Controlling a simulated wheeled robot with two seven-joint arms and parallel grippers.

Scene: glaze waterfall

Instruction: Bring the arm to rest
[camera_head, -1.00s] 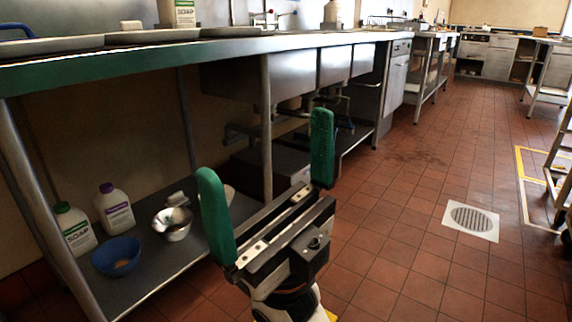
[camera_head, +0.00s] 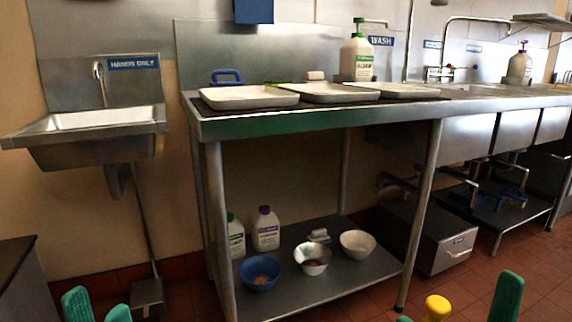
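Only the green fingertips of my grippers show, low in the head view. My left gripper (camera_head: 97,308) is at the bottom left edge, with a gap between its two fingertips and nothing seen in it. My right gripper (camera_head: 455,307) is at the bottom right, its fingertips wide apart. A rounded yellow thing (camera_head: 436,307) shows between the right fingertips; its lower part is cut off, so I cannot tell whether it is held. The wrists and forearms are out of view.
A steel table (camera_head: 330,118) bears white trays (camera_head: 249,97) and a soap bottle (camera_head: 357,58). Its lower shelf (camera_head: 330,285) holds a blue bowl (camera_head: 259,273), other bowls and two bottles. A hand sink (camera_head: 85,125) hangs at left. A dark counter corner (camera_head: 22,285) is at lower left.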

